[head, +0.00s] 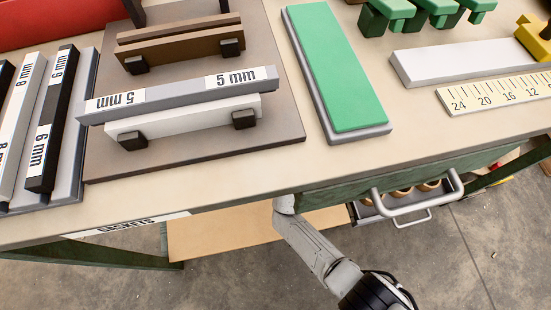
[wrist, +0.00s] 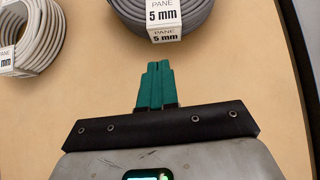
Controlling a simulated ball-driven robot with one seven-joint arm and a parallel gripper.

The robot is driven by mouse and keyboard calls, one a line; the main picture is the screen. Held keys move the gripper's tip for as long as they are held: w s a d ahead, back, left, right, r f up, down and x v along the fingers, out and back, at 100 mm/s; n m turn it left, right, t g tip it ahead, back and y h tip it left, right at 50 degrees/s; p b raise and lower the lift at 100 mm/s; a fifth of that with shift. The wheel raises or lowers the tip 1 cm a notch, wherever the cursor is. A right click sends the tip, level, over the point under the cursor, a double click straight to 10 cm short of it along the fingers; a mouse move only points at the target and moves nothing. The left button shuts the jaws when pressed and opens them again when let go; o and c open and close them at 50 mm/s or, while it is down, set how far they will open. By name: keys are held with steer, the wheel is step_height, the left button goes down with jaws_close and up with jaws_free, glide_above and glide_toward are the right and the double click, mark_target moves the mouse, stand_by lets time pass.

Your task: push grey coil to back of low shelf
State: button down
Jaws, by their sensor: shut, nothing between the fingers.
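In the wrist view, the grey coil (wrist: 195,12) lies at the top middle, partly cut off by the frame edge. A white label reading "PANE 5 mm" (wrist: 165,30) is on its near side. My gripper (wrist: 158,66) has its green fingers shut together and empty. It points toward the coil's labelled side, with a small gap in the picture between the fingertips and the label. The coil rests on the tan low shelf (wrist: 235,75). In the head view, the low shelf (head: 225,238) shows under the table; the coil and my gripper are hidden beneath the tabletop.
A white coil (wrist: 38,38) with a label lies at the left in the wrist view. The shelf right of my gripper is bare up to a dark edge. The tabletop (head: 240,180) and an open drawer with a handle (head: 415,200) are near my arm.

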steer(key=p+v, duration=0.4)
steer(key=v, duration=0.2)
steer(key=shift+p, duration=0.3)
steer(key=s+d+r+m+g+h, duration=0.1)
steer(key=s+d+r+m+h, duration=0.2)
steer(key=d+m, duration=0.55)
steer(key=s+d+r+m+g+h, duration=0.15)
steer(key=s+d+r+m, duration=0.35)
steer(key=m, duration=0.7)
steer(key=s+d+r+m+g+y, duration=0.1)
steer(key=s+d+r+m+g, duration=0.1)
steer(key=s+d+r+m, duration=0.6)
steer(key=s+d+r+m+g+y, duration=0.1)
steer(key=s+d+r+m+g, duration=0.25)
steer(key=s+d+m, duration=0.55)
step_height(320, 180, up, 28)
steer(key=s+a+m+p, duration=0.1)
steer(key=a+m+p, duration=0.1)
steer(key=p, duration=2.5)
steer(key=shift+s+f, duration=0.15)
steer(key=shift+f, duration=0.1)
steer(key=shift+a, duration=0.1)
